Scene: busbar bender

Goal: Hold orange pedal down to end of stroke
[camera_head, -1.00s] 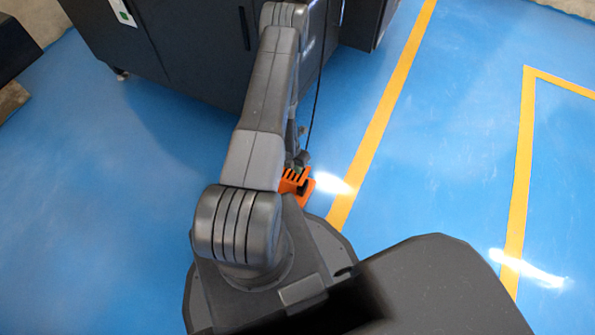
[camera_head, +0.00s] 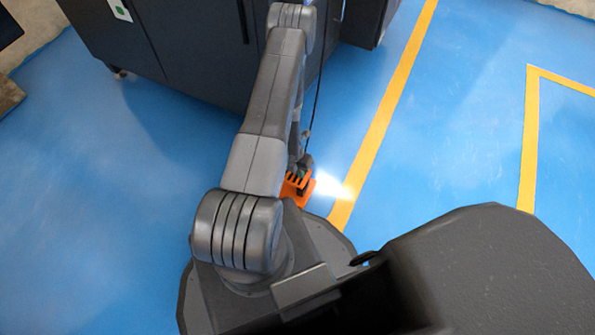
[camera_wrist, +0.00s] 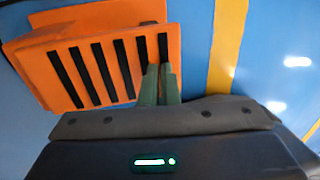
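The orange pedal (camera_head: 307,192) is on the blue floor, partly hidden behind my arm. In the wrist view the pedal (camera_wrist: 88,42) is a tilted orange plate with several black slots, over a second orange part at its left. My gripper (camera_wrist: 158,68) has its two grey-green fingers side by side, with nothing seen between them. The fingertips overlap the pedal's lower right part, by the last slots. They look to be at or on its surface; I cannot tell how hard they press or how far down the pedal is.
A dark machine cabinet (camera_head: 190,50) stands behind the pedal. A thin black cable (camera_head: 316,105) runs up from near the pedal. A yellow floor line (camera_head: 385,115) passes to the right, with open blue floor (camera_head: 450,130) beyond.

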